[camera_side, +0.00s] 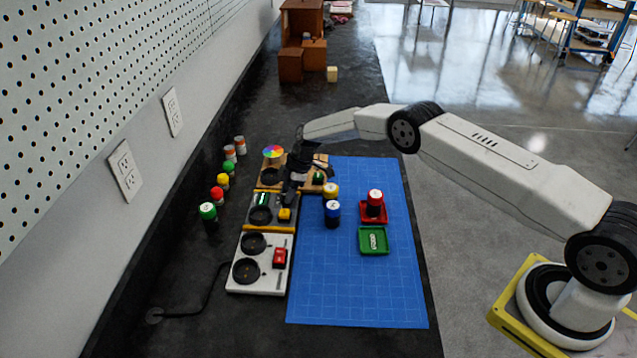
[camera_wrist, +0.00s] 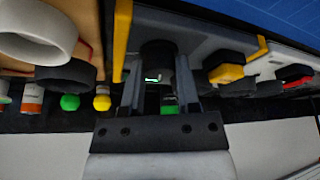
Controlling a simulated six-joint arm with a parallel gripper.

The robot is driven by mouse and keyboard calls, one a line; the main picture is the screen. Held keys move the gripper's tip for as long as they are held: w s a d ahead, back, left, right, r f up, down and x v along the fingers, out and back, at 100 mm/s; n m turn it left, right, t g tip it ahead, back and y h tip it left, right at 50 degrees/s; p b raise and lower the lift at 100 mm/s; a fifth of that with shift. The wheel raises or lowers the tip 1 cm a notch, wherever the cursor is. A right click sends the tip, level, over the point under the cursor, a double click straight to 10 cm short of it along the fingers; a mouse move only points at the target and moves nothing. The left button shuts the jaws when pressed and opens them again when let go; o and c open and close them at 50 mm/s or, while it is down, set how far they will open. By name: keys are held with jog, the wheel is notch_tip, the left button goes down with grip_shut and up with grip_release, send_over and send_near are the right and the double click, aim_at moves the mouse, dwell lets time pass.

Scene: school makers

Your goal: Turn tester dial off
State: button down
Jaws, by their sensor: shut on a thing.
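The tester (camera_side: 272,226) is the grey unit with yellow edging in the middle of the row of devices, left of the blue mat. It has a small green display (camera_side: 262,199), a round black socket (camera_side: 260,215) and a yellow switch (camera_side: 285,214). My gripper (camera_side: 289,192) reaches down over its far right part and hides the dial in the side view. In the wrist view, the black round dial (camera_wrist: 157,54) sits between my two fingers, which are shut on it. The display shows green below it (camera_wrist: 168,104). The dial's pointer setting cannot be read.
A white device (camera_side: 262,263) with a red switch stands nearer the camera, and a wooden one with a colour wheel (camera_side: 272,151) stands beyond. Small capped jars (camera_side: 208,211) line the left. Jars and red and green trays (camera_side: 374,241) stand on the blue mat (camera_side: 350,290).

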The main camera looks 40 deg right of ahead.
jog(key=shift+w+r+n+g, duration=0.1)
jog(key=shift+n+g, duration=0.3)
jog(key=shift+n, duration=1)
jog(key=shift+c, duration=1.6)
grip_release()
jog(key=v, duration=0.7)
jog(key=shift+r, duration=0.3)
jog(key=shift+d, duration=0.15)
